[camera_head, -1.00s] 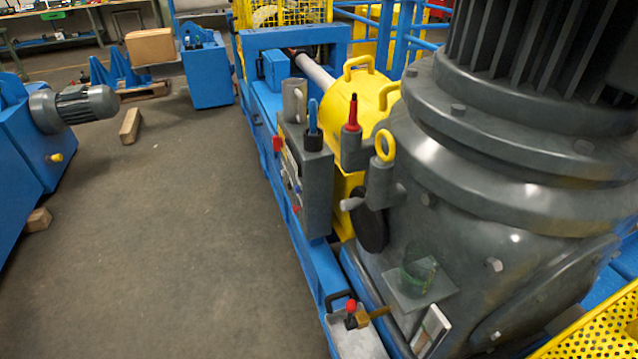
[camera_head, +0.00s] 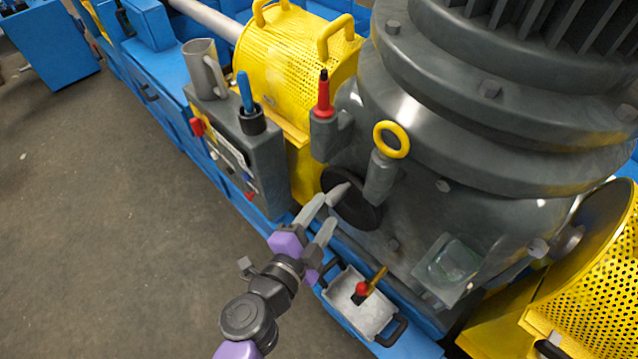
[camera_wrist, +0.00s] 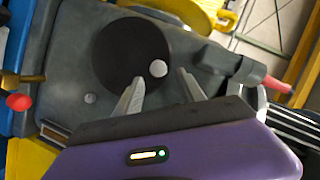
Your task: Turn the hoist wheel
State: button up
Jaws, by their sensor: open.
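The hoist wheel (camera_head: 358,209) is a black disc on the side of the large grey gearbox, with a pale grey crank handle (camera_head: 338,194) sticking out from it. In the wrist view the wheel (camera_wrist: 120,50) is seen face-on, with the round end of the handle (camera_wrist: 158,68) near its lower right rim. My gripper (camera_head: 322,212) is open and empty, just left of the wheel in the head view. In the wrist view the fingertips (camera_wrist: 160,78) straddle the line of the handle end, which shows between and just beyond them. Contact cannot be told.
A grey control box (camera_head: 262,160) with a blue-handled tool and a mug (camera_head: 203,70) stands left of the wheel. A red-handled tool (camera_head: 323,98) and a yellow ring (camera_head: 391,139) are close above it. A grey tray (camera_head: 345,307) sits below. Open floor lies at left.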

aim_at(332, 203)
jog(key=x, duration=0.7)
jog(key=shift+w+d+p, duration=0.1)
jog(key=shift+p, duration=0.2)
grip_shut()
jog(key=shift+f, duration=0.1)
dwell(1.0)
